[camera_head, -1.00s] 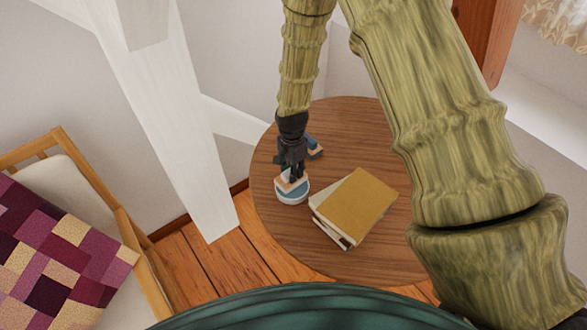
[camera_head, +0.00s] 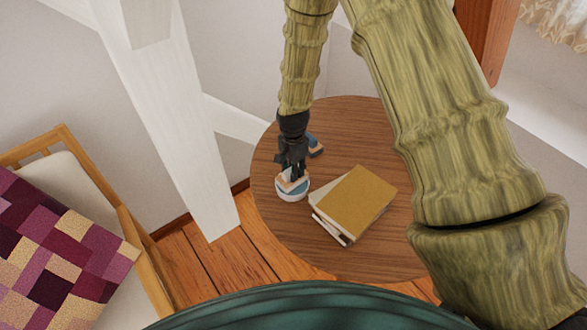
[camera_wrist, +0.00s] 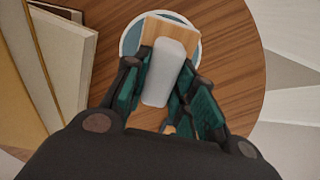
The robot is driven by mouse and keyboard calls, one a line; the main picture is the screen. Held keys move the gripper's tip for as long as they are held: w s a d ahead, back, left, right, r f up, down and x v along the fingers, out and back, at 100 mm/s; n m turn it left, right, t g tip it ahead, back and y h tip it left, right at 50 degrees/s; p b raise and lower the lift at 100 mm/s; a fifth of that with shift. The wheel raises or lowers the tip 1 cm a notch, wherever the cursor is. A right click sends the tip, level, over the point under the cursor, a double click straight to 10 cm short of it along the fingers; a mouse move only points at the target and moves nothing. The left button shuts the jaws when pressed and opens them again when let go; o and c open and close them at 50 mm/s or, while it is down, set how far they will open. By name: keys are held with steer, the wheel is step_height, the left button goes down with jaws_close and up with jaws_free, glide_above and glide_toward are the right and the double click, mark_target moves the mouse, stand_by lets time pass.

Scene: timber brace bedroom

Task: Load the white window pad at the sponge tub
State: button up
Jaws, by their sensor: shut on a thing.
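The white window pad (camera_wrist: 165,72) shows in the wrist view as a pale rounded grip on a tan board. My gripper (camera_wrist: 164,85) is shut on the pale grip, with teal-lined fingers on both sides. The round sponge tub (camera_head: 293,196) is white-rimmed with blue inside and stands near the table's left edge. It also shows in the wrist view (camera_wrist: 193,48), below the board, which covers much of its opening. In the head view my gripper (camera_head: 294,174) is right over the tub. The pad's underside is hidden, so I cannot tell whether it touches the sponge.
A round wooden table (camera_head: 345,120) carries everything. A stack of books (camera_head: 358,202) lies close to the tub's right. A blue and tan object (camera_head: 315,147) lies behind the gripper. A white timber brace (camera_head: 185,120) slants by the table's left. The table's front is clear.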

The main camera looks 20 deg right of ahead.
steer(key=shift+s+f, duration=0.1)
steer(key=shift+f, duration=0.35)
stand_by(1.5)
steer(key=shift+r, duration=0.1)
steer(key=shift+r+p, duration=2.15)
steer(key=shift+r, duration=1.25)
